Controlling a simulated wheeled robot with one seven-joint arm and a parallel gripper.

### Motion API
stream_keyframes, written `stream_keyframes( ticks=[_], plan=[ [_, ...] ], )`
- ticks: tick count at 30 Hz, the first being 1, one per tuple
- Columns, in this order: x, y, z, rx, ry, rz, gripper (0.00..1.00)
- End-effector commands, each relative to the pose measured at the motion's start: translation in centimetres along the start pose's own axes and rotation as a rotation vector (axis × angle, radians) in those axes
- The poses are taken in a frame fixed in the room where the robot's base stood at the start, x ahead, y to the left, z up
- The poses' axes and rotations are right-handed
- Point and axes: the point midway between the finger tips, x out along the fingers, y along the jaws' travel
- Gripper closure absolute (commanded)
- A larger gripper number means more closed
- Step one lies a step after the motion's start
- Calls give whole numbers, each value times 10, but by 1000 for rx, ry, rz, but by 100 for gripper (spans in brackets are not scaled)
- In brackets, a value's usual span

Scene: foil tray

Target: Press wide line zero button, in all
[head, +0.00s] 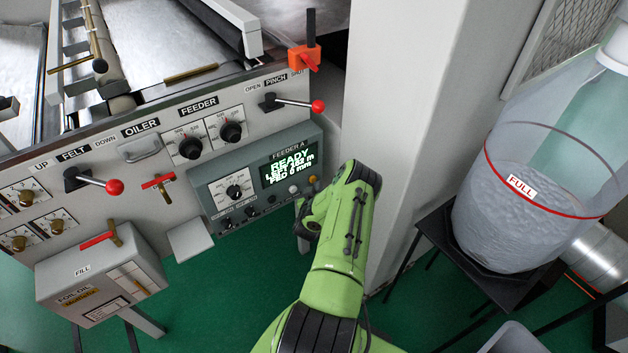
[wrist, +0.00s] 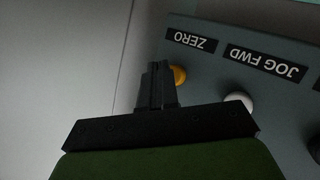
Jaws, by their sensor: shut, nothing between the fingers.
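The yellow-orange button (wrist: 180,75) labelled ZERO sits on the grey panel in the wrist view, its left part hidden behind my fingers. It also shows in the head view (head: 313,180) at the right end of the FEEDER A panel (head: 205,200). My gripper (wrist: 156,72) is shut and empty, its fingertips beside and overlapping the button in view; I cannot tell if they touch it. In the head view my gripper is dark and partly hidden by my green wrist. The display (head: 289,165) reads READY, a LEFT value in m, and FED 0 mm.
A white button (wrist: 239,101) labelled JOG FWD is next to the yellow one. Red-knobbed PINCH lever (head: 318,105) stands above the panel. A pale column (head: 405,130) rises close to the right of my wrist. A clear tub (head: 525,215) stands farther right.

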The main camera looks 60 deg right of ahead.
Motion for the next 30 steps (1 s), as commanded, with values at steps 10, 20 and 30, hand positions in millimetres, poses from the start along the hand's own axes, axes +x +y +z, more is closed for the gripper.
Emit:
stream_keyframes(
  ticks=[10,20,30],
  plan=[
    [-5,4,3,-1,0,1,100],
    [-23,18,16,-4,-2,0,100],
    [-40,30,29,-1,0,1,100]
  ],
)
